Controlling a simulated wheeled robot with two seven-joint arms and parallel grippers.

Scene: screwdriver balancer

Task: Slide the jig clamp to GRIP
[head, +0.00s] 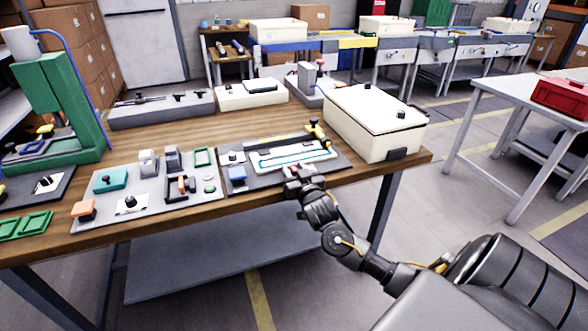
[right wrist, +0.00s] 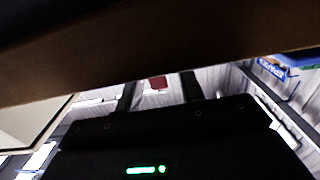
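A dark jig board (head: 332,166) lies at the front edge of the wooden bench. I cannot tell which part is the clamp, and no GRIP marking is legible. My right gripper (head: 297,172) is at the board's front edge, just below the white plate in the head view; contact is unclear. In the right wrist view its two dark fingers (right wrist: 158,92) stand apart with nothing visible between them. My left gripper is out of view.
A yellow-and-black tool (head: 318,133) stands at the board's back. A cream lidded box (head: 376,122) is to the right. A grey panel of fixtures (head: 150,190) is to the left, with a green press (head: 55,100) beyond. The brown bench edge (right wrist: 170,60) crosses the right wrist view.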

